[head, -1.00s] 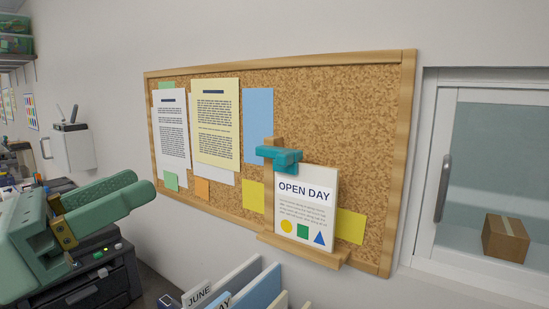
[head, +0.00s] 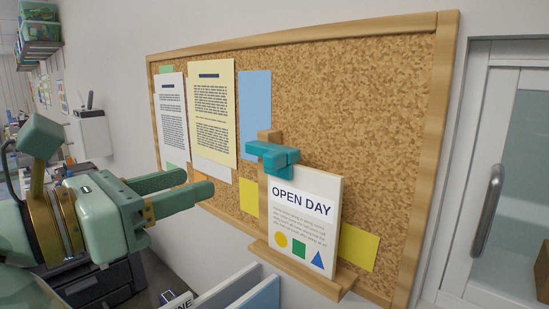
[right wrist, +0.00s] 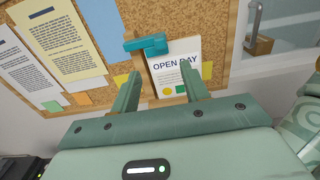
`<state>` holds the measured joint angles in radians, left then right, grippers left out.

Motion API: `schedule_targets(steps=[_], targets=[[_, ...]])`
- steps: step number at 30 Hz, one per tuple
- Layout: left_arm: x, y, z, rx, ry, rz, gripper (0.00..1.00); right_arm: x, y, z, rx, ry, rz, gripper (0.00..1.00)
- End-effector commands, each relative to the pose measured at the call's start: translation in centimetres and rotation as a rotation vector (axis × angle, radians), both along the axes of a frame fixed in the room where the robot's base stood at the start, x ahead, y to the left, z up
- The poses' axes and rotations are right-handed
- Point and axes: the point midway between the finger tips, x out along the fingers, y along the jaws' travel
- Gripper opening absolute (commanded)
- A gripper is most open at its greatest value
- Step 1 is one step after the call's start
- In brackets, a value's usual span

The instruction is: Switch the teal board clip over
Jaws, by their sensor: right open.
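The teal board clip (head: 273,156) is a short block-like bar on a wooden post (head: 264,190) at the cork board. Its right end lies over the top left corner of the white OPEN DAY card (head: 306,212), which stands on a small wooden ledge (head: 300,276). The clip also shows in the right wrist view (right wrist: 146,44), above and beyond my fingertips. My right gripper (head: 199,183) is open and empty, left of the clip and a little lower, apart from it. Its two fingers (right wrist: 161,72) point toward the card. My left gripper is not in view.
The cork board (head: 370,110) carries a white sheet (head: 173,120), a yellow sheet (head: 212,115), a blue sheet (head: 255,100) and several sticky notes. Upright folders (head: 255,294) stand below the ledge. A framed window with a handle (head: 488,210) is at the right.

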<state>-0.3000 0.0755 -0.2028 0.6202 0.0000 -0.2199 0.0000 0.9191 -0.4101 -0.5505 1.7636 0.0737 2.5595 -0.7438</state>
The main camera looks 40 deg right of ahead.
Motion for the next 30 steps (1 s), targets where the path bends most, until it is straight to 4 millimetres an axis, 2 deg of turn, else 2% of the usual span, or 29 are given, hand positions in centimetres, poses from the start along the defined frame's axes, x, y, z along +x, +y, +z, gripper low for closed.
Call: schedule_targets(steps=[6,12,18,24,30], targets=[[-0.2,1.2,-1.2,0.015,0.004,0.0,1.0,0.4,-4.5,-0.4,0.001,0.0,0.001,0.45],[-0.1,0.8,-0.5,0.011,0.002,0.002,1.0,0.8,-9.7,0.2,-0.006,-0.005,-0.003,0.45],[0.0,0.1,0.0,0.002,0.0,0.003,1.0,1.1,-13.4,0.1,-0.005,-0.003,-0.001,0.45],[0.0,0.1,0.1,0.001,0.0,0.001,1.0,1.3,-15.0,0.0,-0.003,-0.002,0.002,0.45],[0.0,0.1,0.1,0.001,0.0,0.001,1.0,1.3,-15.1,0.0,-0.003,-0.002,0.003,0.45]])
